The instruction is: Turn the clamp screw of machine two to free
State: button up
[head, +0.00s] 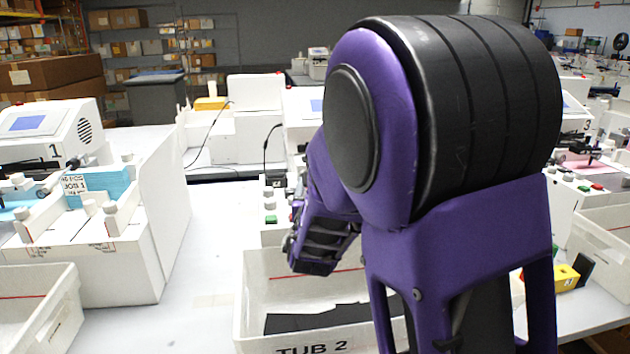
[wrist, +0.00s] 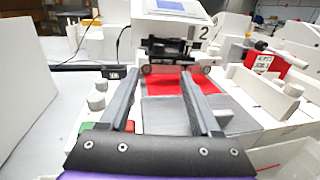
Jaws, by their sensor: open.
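Machine two (wrist: 172,12), a white plotter marked "2", stands straight ahead in the wrist view. Its dark pen carriage (wrist: 168,47) sits above a red sheet (wrist: 172,84) and grey sheet (wrist: 165,112). I cannot pick out the clamp screw for certain among the small dark carriage parts. My gripper (wrist: 158,78) is open and empty, its two grey fingers apart over the bed, short of the carriage. In the head view my arm hides most of machine two; part of its white housing (head: 303,105) shows.
White knobs (wrist: 97,101) stand left of the bed. In the head view, tub 2 (head: 250,290) holds dark pieces in front; machine one (head: 50,135) stands left. The white table (head: 200,260) between is clear.

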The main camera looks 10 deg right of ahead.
jog(key=a+h+p, duration=0.1)
jog(key=w+a+r+m+h+p, duration=0.1)
jog(key=w+a+m+h+p, duration=0.1)
jog(key=p, duration=0.1)
jog(key=shift+w+a+r+g, duration=0.15)
jog(key=shift+w+r+g, duration=0.15)
jog(key=shift+g, duration=0.1)
jog(key=a+m+h+p, duration=0.1)
jog(key=a+f+m+g+h+p, duration=0.1)
jog(key=a, duration=0.1)
jog(key=s+a+m+g+h+p, duration=0.1)
jog(key=h, duration=0.1)
jog(key=shift+a+f, duration=0.15)
jog(key=shift+a, duration=0.2)
jog(key=x, duration=1.7)
jog(key=shift+w+d+f, duration=0.1)
jog(key=shift+d+f, duration=0.1)
grip_shut()
